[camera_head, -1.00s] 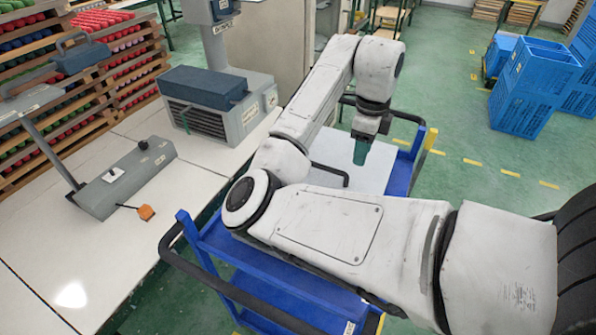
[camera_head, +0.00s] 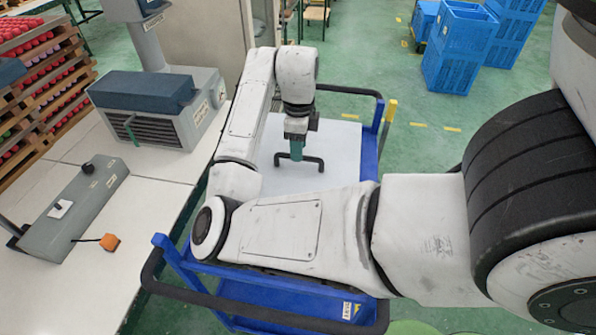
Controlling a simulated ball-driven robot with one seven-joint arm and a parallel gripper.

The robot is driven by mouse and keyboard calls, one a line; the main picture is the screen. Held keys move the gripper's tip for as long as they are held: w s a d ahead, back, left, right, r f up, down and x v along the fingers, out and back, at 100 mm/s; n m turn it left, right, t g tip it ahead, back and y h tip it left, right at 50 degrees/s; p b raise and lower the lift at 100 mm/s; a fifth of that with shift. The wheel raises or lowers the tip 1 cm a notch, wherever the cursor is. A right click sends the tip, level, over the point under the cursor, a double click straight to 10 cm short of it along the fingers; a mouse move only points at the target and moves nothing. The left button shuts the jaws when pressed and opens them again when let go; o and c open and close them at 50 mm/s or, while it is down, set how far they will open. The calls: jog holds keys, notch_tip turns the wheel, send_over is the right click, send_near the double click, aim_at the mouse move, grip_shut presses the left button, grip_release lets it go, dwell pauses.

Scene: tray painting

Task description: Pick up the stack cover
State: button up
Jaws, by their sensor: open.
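The stack cover (camera_head: 338,148) is a flat, pale white panel lying on the blue cart. It has a dark bar handle (camera_head: 315,160) standing up near its middle. My gripper (camera_head: 297,157) has greenish fingers and points down at the handle's left part. It is open, and the fingers overlap the handle in the picture. I cannot tell whether they touch it or straddle it. My forearm hides the cover's left part and my upper arm hides its near side.
The blue cart (camera_head: 368,150) has dark push rails at both ends. Blue crates (camera_head: 465,50) stand at the upper right. Green floor is clear right of the cart.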

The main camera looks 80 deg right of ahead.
aim_at(299, 171)
jog(key=shift+f+p, duration=0.45)
jog(key=shift+f, duration=1.8)
grip_shut()
jog(key=shift+d+r, duration=0.1)
